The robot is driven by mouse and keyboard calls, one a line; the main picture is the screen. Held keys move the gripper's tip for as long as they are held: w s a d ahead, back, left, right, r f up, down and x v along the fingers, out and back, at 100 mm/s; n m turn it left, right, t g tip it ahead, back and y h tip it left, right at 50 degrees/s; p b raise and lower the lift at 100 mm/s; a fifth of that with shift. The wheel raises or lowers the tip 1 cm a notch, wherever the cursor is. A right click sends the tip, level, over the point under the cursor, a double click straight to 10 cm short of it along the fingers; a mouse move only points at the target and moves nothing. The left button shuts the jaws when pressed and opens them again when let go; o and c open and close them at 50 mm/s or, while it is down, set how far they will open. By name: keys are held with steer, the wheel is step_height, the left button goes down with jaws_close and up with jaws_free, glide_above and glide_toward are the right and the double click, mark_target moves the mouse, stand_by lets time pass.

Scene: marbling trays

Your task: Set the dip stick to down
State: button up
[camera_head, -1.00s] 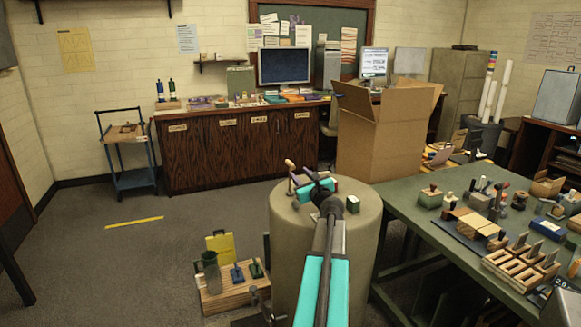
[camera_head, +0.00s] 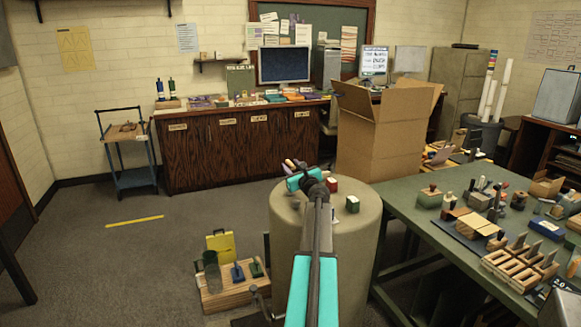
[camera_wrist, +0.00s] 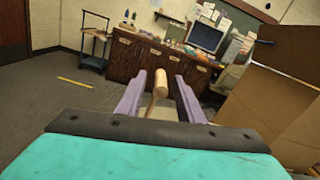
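The dip stick (camera_wrist: 160,82) shows in the wrist view as a pale wooden stick with a thicker rounded top, leaning slightly in the picture. It stands between the two purple fingers of my gripper (camera_wrist: 160,76), with a gap on each side. My gripper is open around it and does not appear to touch it. In the head view my gripper (camera_head: 297,168) is over the far left part of the round grey-beige pedestal (camera_head: 350,255). My teal arm hides much of the pedestal top and the foot of the stick there.
A red block (camera_head: 331,185) and a green block (camera_head: 352,204) sit on the pedestal, right of my gripper. A green table (camera_head: 400,195) with many small items stands on the right, a large cardboard box (camera_head: 372,140) behind.

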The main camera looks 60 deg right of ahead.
steer(key=shift+w+d, duration=0.2)
steer(key=shift+w, duration=0.1)
steer(key=shift+c, duration=0.4)
jaws_close()
steer(key=shift+f+b, duration=1.85)
steer(key=shift+f, duration=0.65)
steer(key=shift+o, duration=0.4)
jaws_free()
